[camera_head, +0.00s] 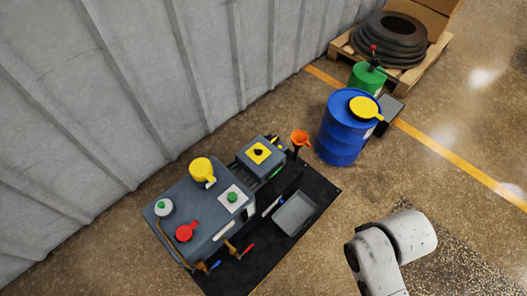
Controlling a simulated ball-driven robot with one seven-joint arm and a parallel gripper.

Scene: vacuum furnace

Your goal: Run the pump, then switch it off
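The pump unit is a dark grey machine (203,222) on a black mat beside the corrugated wall. On its top are a white plate with a green button (232,197), a yellow knob or cap (201,170), a red knob (186,232) and a small white round part with a green top (163,207). A smaller grey block with a yellow label (259,153) adjoins it. Whether the pump is running cannot be told. My white arm shows at the lower right, apart from the machine; my gripper is not in view.
An orange funnel (300,138) and a grey tray (295,213) are by the machine. A blue drum (342,140) with a yellow lid, a green can (367,78) and a pallet with tyres (390,40) stand behind. The floor at right is mostly clear.

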